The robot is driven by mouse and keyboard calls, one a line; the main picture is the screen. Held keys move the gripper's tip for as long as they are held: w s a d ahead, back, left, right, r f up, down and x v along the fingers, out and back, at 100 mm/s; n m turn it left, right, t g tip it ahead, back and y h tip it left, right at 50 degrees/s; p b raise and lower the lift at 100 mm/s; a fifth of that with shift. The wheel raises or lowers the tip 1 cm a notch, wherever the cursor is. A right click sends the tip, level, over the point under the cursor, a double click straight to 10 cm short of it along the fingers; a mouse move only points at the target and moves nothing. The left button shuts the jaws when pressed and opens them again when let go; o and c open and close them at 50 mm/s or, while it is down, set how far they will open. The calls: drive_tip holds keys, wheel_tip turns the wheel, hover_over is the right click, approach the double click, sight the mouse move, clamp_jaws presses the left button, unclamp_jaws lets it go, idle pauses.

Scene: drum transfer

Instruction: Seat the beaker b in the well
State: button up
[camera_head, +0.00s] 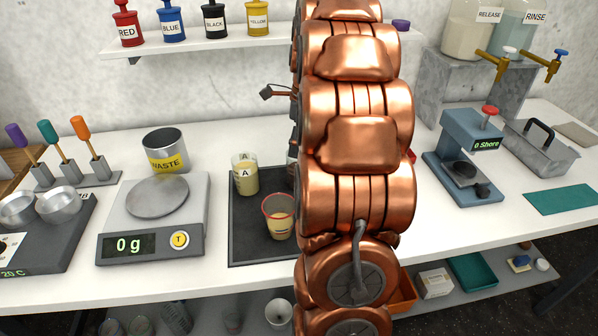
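A beaker with a red rim (279,217) stands on the dark tray (242,249); no letter is readable on it, so I cannot tell if it is beaker b. A beaker marked A (245,176), with pale yellow contents, stands behind it on the same tray. My copper arm rises in front of the tray's right part and hides what is there. My gripper is hidden behind the arm. I cannot make out a well for certain.
A scale (153,222) reading 0 g stands left of the tray, with a WASTE cup (166,153) behind it. A hardness tester (463,165) and a metal bin (540,150) stand at the right. A shelf (215,43) with labelled bottles hangs above.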

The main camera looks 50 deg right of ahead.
drive_tip(key=shift+w+d+f+p, duration=0.15)
drive_tip(key=shift+f+p, duration=0.4)
drive_tip(key=shift+f, duration=1.25)
drive_tip(key=shift+w+a+f+p, duration=0.15)
drive_tip(key=shift+f+p, duration=0.35)
drive_tip(key=shift+f, duration=1.25)
drive_tip(key=shift+d, duration=0.1)
drive_tip(key=c, duration=1.4)
drive_tip(key=shift+r, duration=0.15)
drive_tip(key=shift+c, duration=0.2)
drive_tip(key=s+a+r+b, duration=0.2)
drive_tip(key=s+a, duration=0.1)
drive_tip(key=s, duration=0.4)
drive_tip(key=s+a+r+b, duration=0.2)
drive_tip(key=s+a, duration=0.2)
drive_tip(key=s, duration=0.3)
drive_tip(key=shift+a+r+b, duration=0.15)
drive_tip(key=shift+r+b, duration=0.2)
